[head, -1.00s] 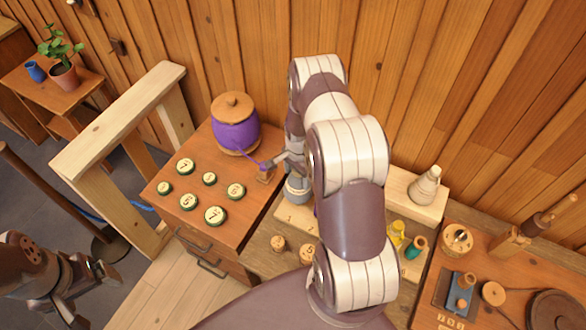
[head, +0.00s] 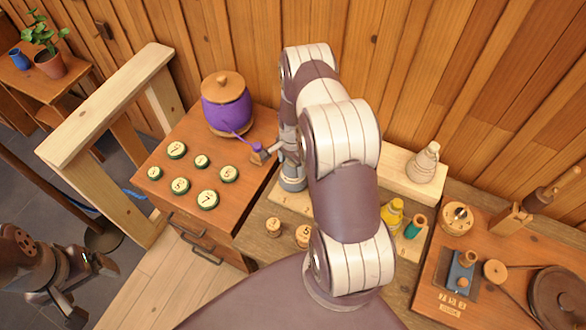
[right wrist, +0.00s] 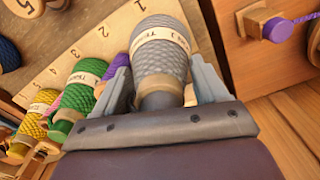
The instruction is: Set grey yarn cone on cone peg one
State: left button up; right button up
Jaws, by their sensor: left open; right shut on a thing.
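My right gripper (right wrist: 163,95) is shut on the grey yarn cone (right wrist: 161,48), which has a paper label band. In the head view the grey cone (head: 292,183) is partly hidden behind my right arm, at the left end of the numbered wooden board (head: 310,208). In the right wrist view the board (right wrist: 112,42) carries the numbers 1 to 5, and the cone is beside the 1 end. Cone peg one itself is hidden, and I cannot tell whether the cone touches it. My left gripper (head: 92,292) is open and empty at the lower left, over the floor.
Green (right wrist: 88,85) and yellow (right wrist: 40,108) yarn cones stand along the board. A wooden cabinet (head: 225,178) left of the board holds a purple yarn pot (head: 228,108) and several numbered discs.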

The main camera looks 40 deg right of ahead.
jog(key=shift+f+b, duration=0.75)
jog(key=shift+f, duration=0.2)
jog(key=shift+f+b, duration=0.6)
jog(key=shift+b, duration=0.1)
dwell(0.7)
jog(key=o, duration=1.5)
jog(key=shift+o, duration=0.2)
jog(key=shift+r, duration=0.15)
notch_tip(320, 180, up, 11)
jog(key=p, duration=0.8)
